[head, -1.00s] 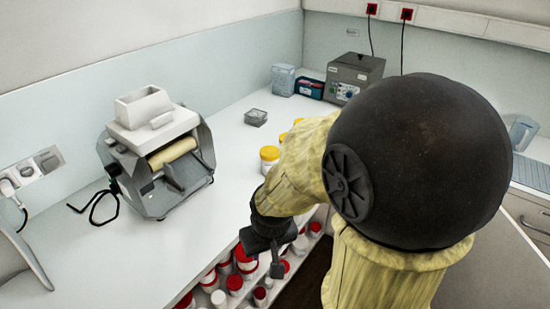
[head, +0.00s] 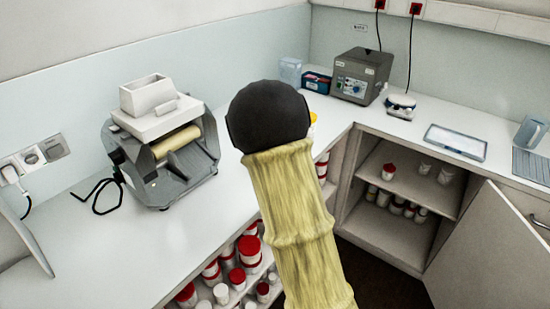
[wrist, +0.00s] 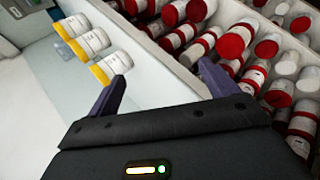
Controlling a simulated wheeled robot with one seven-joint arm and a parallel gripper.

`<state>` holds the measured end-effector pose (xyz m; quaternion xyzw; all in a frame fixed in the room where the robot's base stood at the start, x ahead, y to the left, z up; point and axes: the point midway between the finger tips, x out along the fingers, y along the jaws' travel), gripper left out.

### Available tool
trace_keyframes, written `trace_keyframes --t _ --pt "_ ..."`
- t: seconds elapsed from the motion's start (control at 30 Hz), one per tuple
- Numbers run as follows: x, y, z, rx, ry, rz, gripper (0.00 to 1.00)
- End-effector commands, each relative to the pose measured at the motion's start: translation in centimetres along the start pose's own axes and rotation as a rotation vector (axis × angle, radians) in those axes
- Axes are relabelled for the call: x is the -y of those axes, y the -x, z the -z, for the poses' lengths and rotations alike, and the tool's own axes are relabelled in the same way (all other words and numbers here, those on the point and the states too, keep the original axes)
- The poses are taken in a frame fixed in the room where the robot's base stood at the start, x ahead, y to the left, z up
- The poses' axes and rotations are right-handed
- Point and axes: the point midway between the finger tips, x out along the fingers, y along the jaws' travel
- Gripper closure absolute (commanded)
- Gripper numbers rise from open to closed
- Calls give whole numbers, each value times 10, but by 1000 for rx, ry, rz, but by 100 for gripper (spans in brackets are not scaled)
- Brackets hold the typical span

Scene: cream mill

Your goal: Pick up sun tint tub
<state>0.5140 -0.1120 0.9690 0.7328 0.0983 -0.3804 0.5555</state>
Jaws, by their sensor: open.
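Three white tubs with yellow lids stand in a row on the white counter in the wrist view: a far one (wrist: 76,26), a middle one (wrist: 95,41) and a near one (wrist: 116,64). Their labels are too small to read, so I cannot tell which is the sun tint tub. In the head view only part of one yellow-lidded tub (head: 313,119) shows beside my arm. My gripper (wrist: 161,72) is open and empty, with its left finger close to the near tub in the picture. My arm hides the gripper in the head view.
Shelves below the counter hold many red-lidded tubs (wrist: 232,46) and white-lidded ones, right of the yellow-lidded row in the wrist view. A roller mill (head: 165,150) stands at left on the counter. A grey device (head: 360,75) and a tray (head: 455,142) are at the back.

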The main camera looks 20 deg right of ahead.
Motion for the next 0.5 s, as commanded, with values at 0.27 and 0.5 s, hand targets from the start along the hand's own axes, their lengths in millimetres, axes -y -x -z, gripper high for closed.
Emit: trace_keyframes --t 0.27,0.5 --pt "-29 -54 -21 103 738 -341 14" --pt "-49 -66 -11 265 1400 -637 14"
